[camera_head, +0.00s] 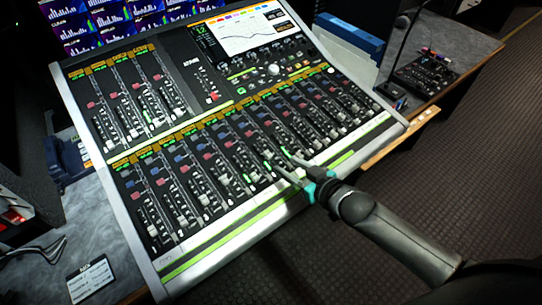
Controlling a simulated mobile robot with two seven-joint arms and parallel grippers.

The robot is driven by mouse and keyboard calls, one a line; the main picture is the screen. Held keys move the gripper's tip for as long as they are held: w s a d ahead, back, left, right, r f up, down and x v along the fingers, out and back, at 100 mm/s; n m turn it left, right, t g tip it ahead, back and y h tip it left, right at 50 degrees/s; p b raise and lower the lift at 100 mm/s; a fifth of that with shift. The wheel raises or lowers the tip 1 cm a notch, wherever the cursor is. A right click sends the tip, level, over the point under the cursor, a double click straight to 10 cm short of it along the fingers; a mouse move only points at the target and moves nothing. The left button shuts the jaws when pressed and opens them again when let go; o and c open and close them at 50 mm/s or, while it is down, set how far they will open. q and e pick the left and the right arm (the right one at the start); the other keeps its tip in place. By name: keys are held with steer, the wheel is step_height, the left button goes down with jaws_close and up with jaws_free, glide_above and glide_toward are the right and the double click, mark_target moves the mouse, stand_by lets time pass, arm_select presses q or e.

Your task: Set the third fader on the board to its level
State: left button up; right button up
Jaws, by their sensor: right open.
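The board is a large mixing console (128,243) with a silver frame, tilted on the desk. A long lower row of faders runs across it, with a shorter row at the upper left. Counted from the left in the lower row, the third fader (203,198) has a pale cap low in its slot. Its level mark is too small to read. My right gripper (277,157), dark with teal parts, is open over the lower row, right of that fader. Its fingertips are near other fader caps; I cannot tell whether they touch. My left gripper is out of view.
The console's screen (250,32) shows a curve. Monitors (90,22) stand behind it. A label card (90,279) and cables lie at the left. Dark floor is open at the lower right.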

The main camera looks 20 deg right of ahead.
mark_target(268, 154)
steer(key=b+x, duration=0.2)
steer(key=x, duration=0.6)
steer(key=shift+w+a+f, duration=0.15)
steer(key=shift+w, duration=0.15)
jaws_close()
stand_by(1.2)
